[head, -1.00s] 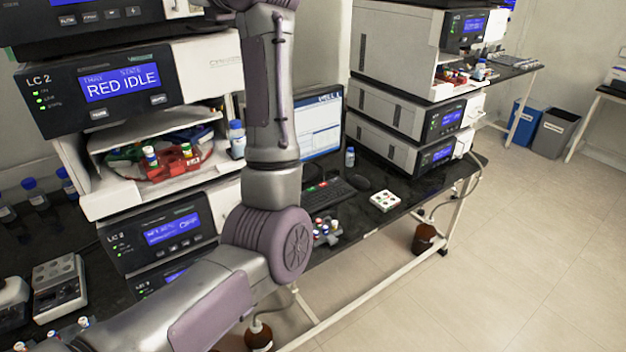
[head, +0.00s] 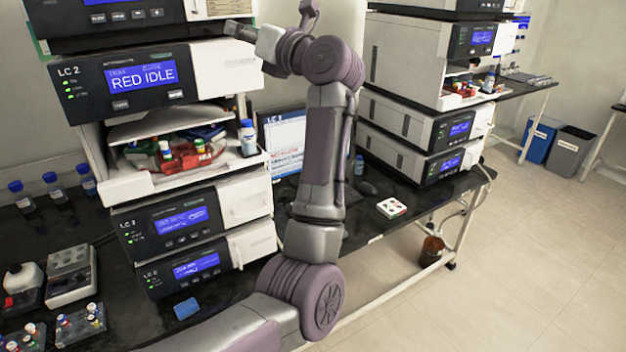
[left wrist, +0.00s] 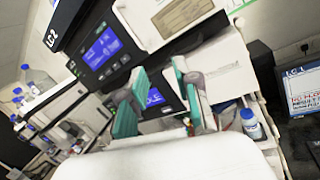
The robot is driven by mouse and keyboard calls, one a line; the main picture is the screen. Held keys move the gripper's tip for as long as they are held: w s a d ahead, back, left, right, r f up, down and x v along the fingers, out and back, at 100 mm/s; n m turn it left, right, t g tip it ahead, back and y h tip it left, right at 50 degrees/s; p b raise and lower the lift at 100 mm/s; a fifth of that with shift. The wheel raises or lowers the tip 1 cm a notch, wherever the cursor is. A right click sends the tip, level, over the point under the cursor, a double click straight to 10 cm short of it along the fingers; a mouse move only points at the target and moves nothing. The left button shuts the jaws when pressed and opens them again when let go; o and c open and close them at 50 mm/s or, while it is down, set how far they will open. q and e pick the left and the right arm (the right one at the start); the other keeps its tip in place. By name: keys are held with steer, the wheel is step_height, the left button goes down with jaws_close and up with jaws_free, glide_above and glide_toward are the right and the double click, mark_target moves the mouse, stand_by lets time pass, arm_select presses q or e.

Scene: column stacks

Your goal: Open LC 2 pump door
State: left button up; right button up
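The LC 2 stack stands at the left of the head view. Its two lower modules, both marked LC 2, have white front doors, the upper door (head: 245,196) and the lower door (head: 252,242). Both look closed; I cannot read which is the pump. Higher up, the LC 2 module (head: 120,84) shows RED IDLE over an open sample bay. My left gripper (head: 238,31) is high, near the top of the stack's front and well above the lower doors. In the left wrist view its teal-padded fingers (left wrist: 160,74) are apart with nothing between them. My right gripper is out of view.
A blue-capped bottle (head: 248,138) stands at the sample bay's edge. A monitor (head: 284,145) is right of the stack, partly behind my left arm. A blue block (head: 186,308) and vial racks (head: 80,326) lie on the black bench. A second stack (head: 410,130) stands farther right.

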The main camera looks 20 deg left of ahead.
arm_select(q)
steer(key=w+d+f+m+t+h+b, duration=0.1)
steer(key=w+d+f+m+t, duration=0.2)
steer(key=f+m, duration=0.4)
steer(key=w+d+f+m+t+h+b, duration=0.2)
steer(key=f+m, duration=0.5)
steer(key=f, duration=0.8)
steer(key=w+d+f+m+t+h+b, duration=0.2)
steer(key=w+d+f+m+t, duration=0.2)
steer(key=f+m, duration=0.4)
step_height(320, 180, down, 3)
steer(key=shift+w+f+t, duration=0.2)
steer(key=shift+w+t, duration=0.25)
steer(key=shift+t, duration=0.75)
steer(key=shift+d+f, duration=0.1)
steer(key=shift+d, duration=0.05)
